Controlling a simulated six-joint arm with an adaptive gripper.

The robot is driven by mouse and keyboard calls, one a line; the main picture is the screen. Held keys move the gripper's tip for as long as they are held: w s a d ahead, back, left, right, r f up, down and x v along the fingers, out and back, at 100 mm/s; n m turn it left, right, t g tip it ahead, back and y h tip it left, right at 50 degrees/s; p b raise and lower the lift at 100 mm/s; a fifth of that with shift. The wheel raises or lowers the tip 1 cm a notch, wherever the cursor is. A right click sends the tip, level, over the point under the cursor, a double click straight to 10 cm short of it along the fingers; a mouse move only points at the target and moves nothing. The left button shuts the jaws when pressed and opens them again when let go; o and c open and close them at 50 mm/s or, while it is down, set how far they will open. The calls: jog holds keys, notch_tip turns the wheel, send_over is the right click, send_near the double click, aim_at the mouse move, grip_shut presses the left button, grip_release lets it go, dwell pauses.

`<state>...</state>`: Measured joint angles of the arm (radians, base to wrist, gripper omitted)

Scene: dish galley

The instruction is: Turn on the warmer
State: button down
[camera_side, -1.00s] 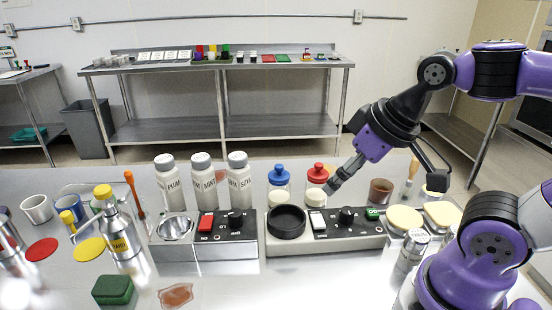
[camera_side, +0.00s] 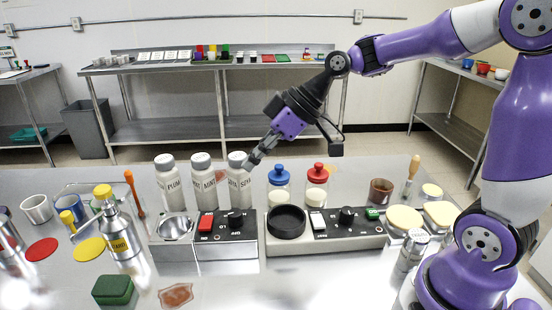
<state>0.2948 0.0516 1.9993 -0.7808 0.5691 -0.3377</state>
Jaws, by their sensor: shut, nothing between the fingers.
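Two control units stand side by side on the steel table, and I cannot tell from their lettering which is the warmer. The left unit (camera_side: 205,256) has a shiny metal bowl (camera_side: 175,228), a red rocker switch (camera_side: 206,223) and a black knob (camera_side: 236,217). The right unit (camera_side: 330,246) has a dark round dish (camera_side: 286,221), a white rocker switch (camera_side: 318,221), a black knob (camera_side: 347,215) and a small green piece (camera_side: 372,213). My gripper (camera_side: 250,163) is shut and empty, tilted down-left, in front of or above the rightmost white bottle's top. Contact cannot be told.
White labelled bottles (camera_side: 167,183) stand behind the left unit. Blue-lidded (camera_side: 279,182) and red-lidded (camera_side: 317,180) jars stand behind the right unit. A yellow-topped bottle (camera_side: 118,232) and orange-handled tool (camera_side: 134,192) are left.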

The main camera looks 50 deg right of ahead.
jog(key=shift+w+a+f+n+y, duration=0.15)
jog(key=shift+w+n+y, duration=0.35)
jog(key=shift+w+y, duration=0.25)
send_over(203, 226)
jog(key=s+d, duration=0.1)
jog(key=d, duration=0.1)
notch_tip(203, 226, down, 7)
jog(key=shift+d+f, duration=0.1)
notch_tip(203, 226, down, 2)
jog(key=shift+s+f, duration=0.1)
jog(key=shift+f, duration=0.1)
jog(key=shift+a+f, duration=0.2)
jog(key=shift+f, duration=0.55)
jog(key=shift+s+h, duration=0.1)
jog(key=shift+h, duration=0.15)
jog(key=shift+s+a+f+t, duration=0.1)
jog(key=shift+a+f+t, duration=0.1)
jog(key=shift+f+t, duration=0.1)
jog(key=shift+d, duration=0.1)
